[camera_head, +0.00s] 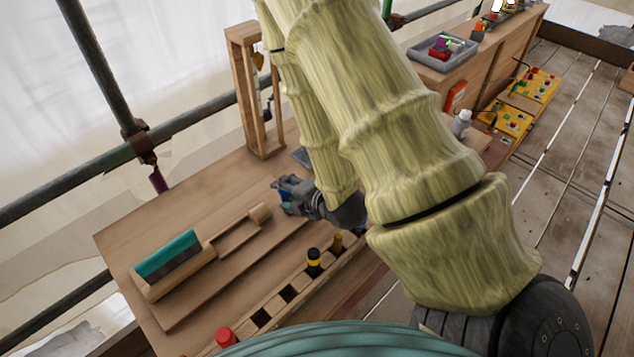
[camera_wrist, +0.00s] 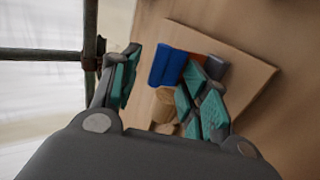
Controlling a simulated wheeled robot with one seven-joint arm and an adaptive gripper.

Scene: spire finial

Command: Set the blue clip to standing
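The blue clip (camera_wrist: 167,66) shows in the wrist view as a blocky blue piece by a wooden board (camera_wrist: 245,75). Its pose is hard to tell. My gripper (camera_wrist: 160,78) has its teal-padded fingers spread apart, with the clip in the gap near the tips, closer to the right finger. A clear space shows between the clip and the left finger; contact with the right finger cannot be told. In the head view my gripper (camera_head: 283,197) is low over the workbench (camera_head: 125,240), with a small patch of blue between its fingers.
A wooden holder with a teal block (camera_head: 168,255) lies on the left. A slotted wooden rack (camera_head: 270,305) with bottles runs along the front. A tall wooden frame (camera_head: 262,100) stands behind my gripper. A grey tray (camera_head: 442,52) sits at the back right. Scaffold poles border the bench.

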